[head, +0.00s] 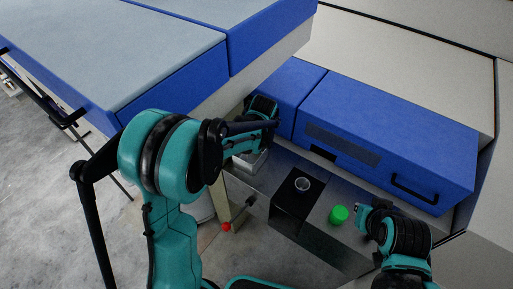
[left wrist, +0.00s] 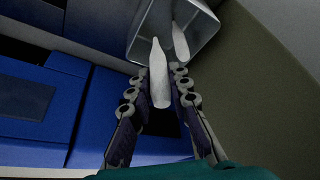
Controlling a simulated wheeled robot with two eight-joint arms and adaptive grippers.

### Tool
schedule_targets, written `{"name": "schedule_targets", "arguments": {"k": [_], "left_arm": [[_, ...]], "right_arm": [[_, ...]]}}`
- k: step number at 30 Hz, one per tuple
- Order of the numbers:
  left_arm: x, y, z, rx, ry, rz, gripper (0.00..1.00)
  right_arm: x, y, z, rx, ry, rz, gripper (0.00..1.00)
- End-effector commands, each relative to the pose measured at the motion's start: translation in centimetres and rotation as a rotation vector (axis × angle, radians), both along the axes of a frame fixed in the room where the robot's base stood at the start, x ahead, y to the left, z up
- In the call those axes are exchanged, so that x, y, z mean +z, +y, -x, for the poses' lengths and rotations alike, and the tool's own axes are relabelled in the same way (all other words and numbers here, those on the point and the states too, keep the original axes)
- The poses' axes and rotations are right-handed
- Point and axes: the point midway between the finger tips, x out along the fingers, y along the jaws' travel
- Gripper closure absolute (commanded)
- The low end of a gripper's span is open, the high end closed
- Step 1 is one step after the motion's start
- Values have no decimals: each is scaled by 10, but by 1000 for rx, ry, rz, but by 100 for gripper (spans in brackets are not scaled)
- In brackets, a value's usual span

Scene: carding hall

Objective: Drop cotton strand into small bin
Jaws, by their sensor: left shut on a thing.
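In the left wrist view, my left gripper (left wrist: 160,82) is shut on a white, tapered cotton strand (left wrist: 159,62). The strand's narrow end points toward a small grey metal bin (left wrist: 203,32), whose open mouth is at the top of that view. A second white strand (left wrist: 180,42) shows inside the bin. The held strand's tip overlaps the bin's near rim in the picture; I cannot tell its height above it. In the head view, the bin (head: 247,166) is partly hidden below my left arm, and the held strand is not visible. My right gripper (head: 366,213) is at lower right, its jaws unclear.
A black block with a clear round cup (head: 302,184) stands on the metal shelf, with a green cylinder (head: 338,215) to its right. A blue machine cover with a handle (head: 413,188) rises behind. A red knob (head: 226,227) sits below the shelf's left end.

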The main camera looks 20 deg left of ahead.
Motion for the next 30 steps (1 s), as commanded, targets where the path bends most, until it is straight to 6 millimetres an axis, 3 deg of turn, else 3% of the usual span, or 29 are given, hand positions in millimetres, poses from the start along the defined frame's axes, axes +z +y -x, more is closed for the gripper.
{"name": "schedule_targets", "arguments": {"k": [1,10,16,30], "left_arm": [[-12,-3,0,-4,1,1,100],[-36,-4,1,-4,1,1,100],[-65,-1,0,-3,0,1,100],[-73,0,0,-4,1,1,100]], "right_arm": [[-4,0,0,0,0,0,100],[-9,0,0,0,0,0,100],[-17,0,0,0,0,0,100],[-23,0,0,0,0,0,100]]}}
